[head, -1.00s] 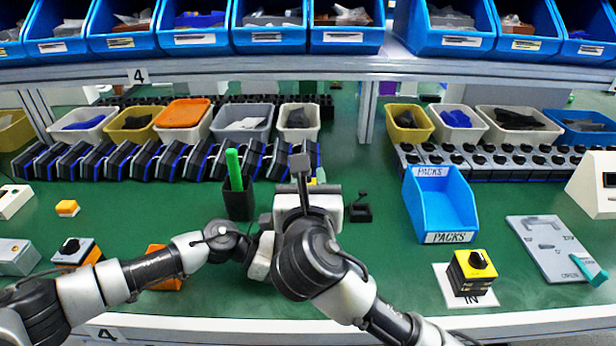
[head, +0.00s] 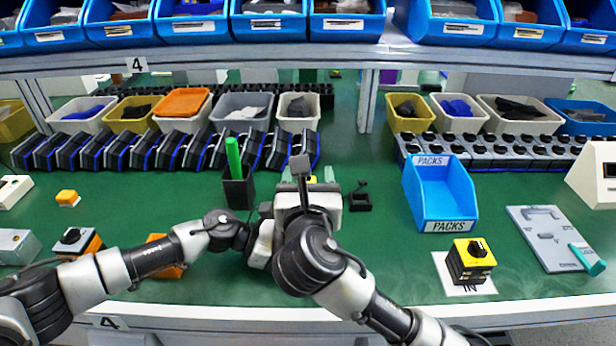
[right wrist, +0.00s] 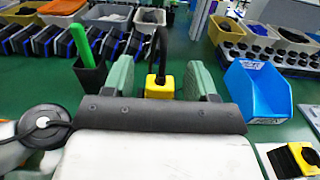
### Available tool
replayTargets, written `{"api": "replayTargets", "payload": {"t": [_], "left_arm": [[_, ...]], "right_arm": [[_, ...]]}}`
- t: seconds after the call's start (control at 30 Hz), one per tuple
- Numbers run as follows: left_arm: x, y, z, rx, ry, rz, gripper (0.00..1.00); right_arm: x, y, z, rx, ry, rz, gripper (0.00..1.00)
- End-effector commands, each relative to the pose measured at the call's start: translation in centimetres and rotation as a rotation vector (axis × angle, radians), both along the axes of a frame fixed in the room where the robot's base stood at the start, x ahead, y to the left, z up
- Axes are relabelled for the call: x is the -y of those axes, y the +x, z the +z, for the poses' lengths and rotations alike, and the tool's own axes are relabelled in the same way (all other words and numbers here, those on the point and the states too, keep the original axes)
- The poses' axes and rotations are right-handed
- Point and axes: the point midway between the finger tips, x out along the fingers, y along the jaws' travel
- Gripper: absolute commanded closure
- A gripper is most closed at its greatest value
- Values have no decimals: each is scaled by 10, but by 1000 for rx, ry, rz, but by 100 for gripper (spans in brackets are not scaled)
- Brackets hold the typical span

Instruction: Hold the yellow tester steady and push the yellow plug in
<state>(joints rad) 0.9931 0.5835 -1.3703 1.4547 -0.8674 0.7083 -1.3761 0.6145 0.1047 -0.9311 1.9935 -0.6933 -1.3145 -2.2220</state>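A yellow block with a black cable curving up from its top (right wrist: 160,86) stands beyond my right gripper in the right wrist view. I cannot tell whether it is the tester or the plug. My right gripper (right wrist: 161,78) is open, its two grey-green fingers apart on either side of that block with gaps showing. In the head view only a sliver of yellow (head: 313,179) shows behind my right wrist. My left gripper (head: 262,244) is low beside the right one; its fingertips are hidden, so its opening cannot be seen.
A black cup with a green marker (head: 236,185) stands close to the left of my grippers. A small black stand (head: 360,198) is just right. A blue PACKS bin (head: 440,195) and a yellow-black rotary switch (head: 471,261) are farther right. Orange-black switch units (head: 78,246) lie left.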

Motion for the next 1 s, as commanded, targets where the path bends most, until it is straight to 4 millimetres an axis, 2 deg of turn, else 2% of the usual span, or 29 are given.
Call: {"api": "replayTargets", "payload": {"t": [0.23,0.37,0.8,1.0], "left_arm": [[0,0,0,0,0,0,74],[0,0,0,0,0,0,74],[0,0,0,0,0,0,74],[0,0,0,0,0,0,74]], "right_arm": [[0,-1,0,0,0,0,43],[0,-10,0,-1,0,2,43],[0,-97,0,-2,2,2,43],[0,-117,0,-1,1,1,43]]}}
